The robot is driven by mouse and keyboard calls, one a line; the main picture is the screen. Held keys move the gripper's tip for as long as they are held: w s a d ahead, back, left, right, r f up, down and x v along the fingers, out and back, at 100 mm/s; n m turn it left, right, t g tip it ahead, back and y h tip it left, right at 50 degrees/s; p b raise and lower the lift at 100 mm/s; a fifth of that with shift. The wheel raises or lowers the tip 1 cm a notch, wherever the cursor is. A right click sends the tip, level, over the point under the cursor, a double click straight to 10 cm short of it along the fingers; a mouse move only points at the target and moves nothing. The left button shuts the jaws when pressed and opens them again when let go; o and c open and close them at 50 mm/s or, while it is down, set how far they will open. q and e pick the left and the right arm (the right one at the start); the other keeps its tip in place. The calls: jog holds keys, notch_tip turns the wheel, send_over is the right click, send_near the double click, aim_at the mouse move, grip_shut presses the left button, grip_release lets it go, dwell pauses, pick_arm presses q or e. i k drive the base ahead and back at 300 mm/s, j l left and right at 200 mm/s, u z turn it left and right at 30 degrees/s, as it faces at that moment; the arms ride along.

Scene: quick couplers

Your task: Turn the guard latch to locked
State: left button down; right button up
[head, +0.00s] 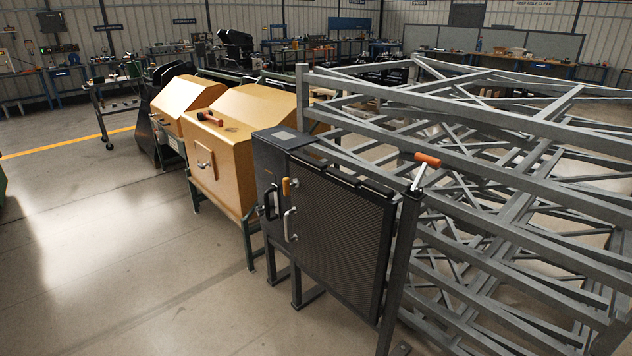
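A dark mesh guard door (342,232) stands in the middle of the head view, beside a dark cabinet (268,165). A small orange-yellow latch handle (287,187) sits upright near the door's left edge, above a silver pull handle (289,225). A larger lever with an orange grip (427,160) is on top of the grey post at the door's right edge, its grip tilted slightly. I cannot tell which of the two is the guard latch, or whether either is locked. Neither of my grippers is in view.
Yellow machine housings (221,150) stand left of the cabinet, with a red-and-black tool (210,118) on top. A large grey steel frame (500,150) fills the right side. Open concrete floor (110,250) lies at the front left. Workbenches line the back.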

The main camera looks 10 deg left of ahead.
aim_at(286, 184)
jog(key=i+j+z, duration=0.15)
jog(key=j, duration=0.3)
jog(key=i+j+z, duration=0.15)
jog(key=j, duration=0.3)
jog(key=j+z, duration=0.15)
jog(key=j, duration=0.35)
jog(key=i+j+z, duration=0.1)
jog(key=j, duration=0.35)
jog(key=i+j, duration=0.1)
jog(key=j, duration=0.6)
jog(key=i+j+z, duration=0.1)
jog(key=j, duration=0.65)
jog(key=i+j, duration=0.1)
jog(key=j, duration=0.65)
jog(key=i+j, duration=0.1)
jog(key=j, duration=0.6)
jog(key=z, duration=0.05)
